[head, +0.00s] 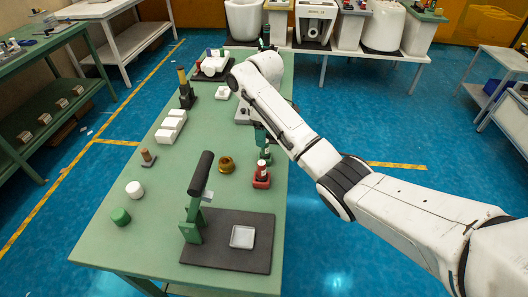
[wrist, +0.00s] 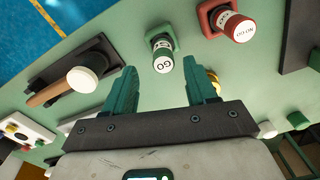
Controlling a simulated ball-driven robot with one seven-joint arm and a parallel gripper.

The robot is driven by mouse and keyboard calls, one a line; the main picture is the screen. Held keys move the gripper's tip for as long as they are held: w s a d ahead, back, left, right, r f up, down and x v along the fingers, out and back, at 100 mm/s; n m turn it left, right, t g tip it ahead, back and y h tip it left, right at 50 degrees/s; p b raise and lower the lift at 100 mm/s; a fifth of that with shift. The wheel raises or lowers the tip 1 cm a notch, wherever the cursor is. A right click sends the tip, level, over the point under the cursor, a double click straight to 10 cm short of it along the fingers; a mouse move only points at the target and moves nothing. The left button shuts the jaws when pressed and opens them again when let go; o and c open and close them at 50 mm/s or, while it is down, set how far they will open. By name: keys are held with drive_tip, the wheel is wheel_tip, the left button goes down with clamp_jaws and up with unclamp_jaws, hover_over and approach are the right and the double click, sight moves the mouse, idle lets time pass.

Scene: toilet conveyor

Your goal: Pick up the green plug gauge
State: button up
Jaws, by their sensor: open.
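The green plug gauge (wrist: 162,47) stands in a green holder in the wrist view, its white end marked GO facing the camera. My gripper (wrist: 160,76) is open, its two green fingers on either side of the gauge in this view and nothing between them. The gap from fingertips to gauge is hard to judge. In the head view, the green gauge (head: 265,153) is small and partly hidden by my arm, just behind the red gauge. My gripper is mostly hidden behind the arm there.
A red NO-GO gauge (wrist: 234,24) in a red holder stands close to the right of the green one. The green table (head: 160,230) also holds a lever press (head: 194,215) and a brass part (head: 227,164).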

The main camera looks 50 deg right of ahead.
sight(265, 151)
drive_tip(key=shift+s+a+f+p, duration=0.15)
drive_tip(key=shift+f+p, duration=0.15)
drive_tip(key=shift+f, duration=1.15)
drive_tip(key=shift+s+f+p, duration=0.15)
drive_tip(key=shift+f+p, duration=0.15)
drive_tip(key=shift+f, duration=1.15)
drive_tip(key=c, duration=1)
